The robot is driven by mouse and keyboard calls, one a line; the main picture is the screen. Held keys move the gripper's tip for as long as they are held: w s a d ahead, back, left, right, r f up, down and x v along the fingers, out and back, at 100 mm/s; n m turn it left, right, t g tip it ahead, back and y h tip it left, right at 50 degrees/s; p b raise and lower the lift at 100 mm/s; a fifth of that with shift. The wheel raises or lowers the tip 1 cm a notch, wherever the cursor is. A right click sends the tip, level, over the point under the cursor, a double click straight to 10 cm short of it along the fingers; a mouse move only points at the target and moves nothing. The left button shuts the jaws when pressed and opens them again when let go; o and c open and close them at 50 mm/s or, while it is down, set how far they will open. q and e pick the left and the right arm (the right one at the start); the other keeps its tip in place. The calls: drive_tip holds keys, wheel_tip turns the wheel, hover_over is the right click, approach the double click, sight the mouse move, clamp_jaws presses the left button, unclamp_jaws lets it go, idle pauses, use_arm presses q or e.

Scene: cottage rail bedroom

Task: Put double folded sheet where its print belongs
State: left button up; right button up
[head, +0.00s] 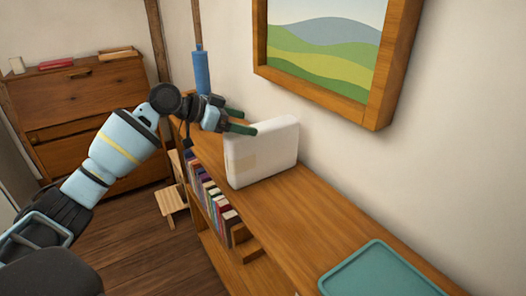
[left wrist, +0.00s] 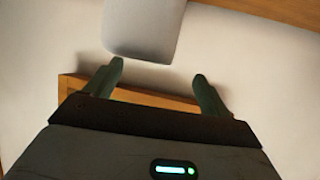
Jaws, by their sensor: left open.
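The folded sheet (head: 270,152) is a thick white block with rounded corners, standing upright on the wooden shelf top (head: 280,215). A beige patch shows on its near face; I cannot read any print. My left gripper (head: 247,122) is open at the sheet's upper left in the head view, with its fingers beside the sheet's edge. In the left wrist view the sheet (left wrist: 143,25) appears as a pale grey slab just beyond the open fingertips (left wrist: 158,70), not between them. My right gripper is not in view.
A teal tray (head: 345,272) lies on the shelf's near right end. Books (head: 207,190) fill the shelf below. A framed picture (head: 325,45) hangs on the wall behind. A wooden bureau (head: 85,95) and small step stool (head: 172,198) stand at left. Shelf top between sheet and tray is clear.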

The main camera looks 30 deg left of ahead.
sight(259, 126)
use_arm(q)
drive_tip(key=shift+w+d, duration=0.15)
drive_tip(key=shift+d, duration=0.25)
drive_tip(key=p+x, duration=0.1)
drive_tip(key=x, duration=0.2)
drive_tip(key=shift+d, duration=0.35)
drive_tip(key=shift+w+d+f, duration=0.2)
drive_tip(key=shift+w+f, duration=0.15)
clamp_jaws()
